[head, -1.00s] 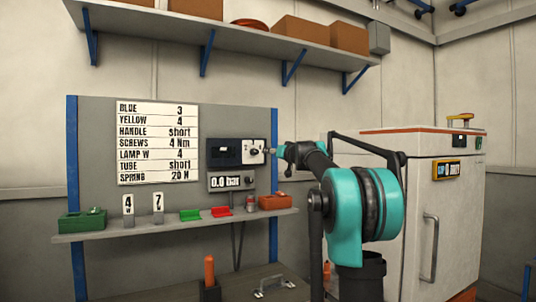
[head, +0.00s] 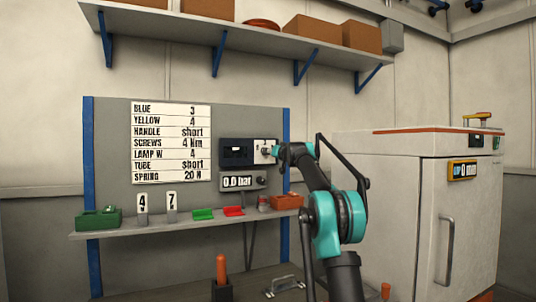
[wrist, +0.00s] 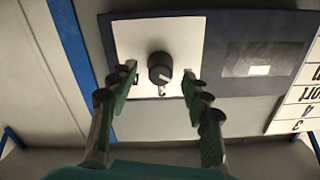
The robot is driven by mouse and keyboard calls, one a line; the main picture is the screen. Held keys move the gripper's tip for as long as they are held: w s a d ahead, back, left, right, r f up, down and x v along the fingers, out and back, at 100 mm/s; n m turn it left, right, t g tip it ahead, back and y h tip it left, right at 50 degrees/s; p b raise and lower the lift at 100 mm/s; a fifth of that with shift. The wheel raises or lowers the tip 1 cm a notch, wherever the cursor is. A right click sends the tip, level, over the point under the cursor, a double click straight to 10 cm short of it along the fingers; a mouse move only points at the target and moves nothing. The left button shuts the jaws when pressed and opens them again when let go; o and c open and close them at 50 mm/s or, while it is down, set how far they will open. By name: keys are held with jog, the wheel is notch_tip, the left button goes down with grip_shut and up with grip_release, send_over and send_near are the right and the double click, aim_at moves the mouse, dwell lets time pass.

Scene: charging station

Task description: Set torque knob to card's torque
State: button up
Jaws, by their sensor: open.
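The card (head: 171,142) hangs on the grey board in the head view and reads "SCREWS 4 Nm". A dark box (head: 235,151) with a display and a pale plate is mounted to its right. In the wrist view the round black knob (wrist: 160,67) sits on that pale plate (wrist: 182,30), with a small light mark at its face. My gripper (wrist: 160,80) is open, one finger on each side of the knob, with gaps on both sides. In the head view my gripper (head: 272,152) is at the plate and hides part of it; the knob's scale is not readable.
Below the box is a gauge reading 0.0 bar (head: 242,182). The narrow shelf (head: 150,228) holds a green bin (head: 98,219), cards 4 and 7, green and red trays and an orange bin (head: 287,202). A white cabinet (head: 400,210) stands to the right.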

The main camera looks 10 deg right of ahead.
jog(key=shift+x, duration=1.35)
grip_shut()
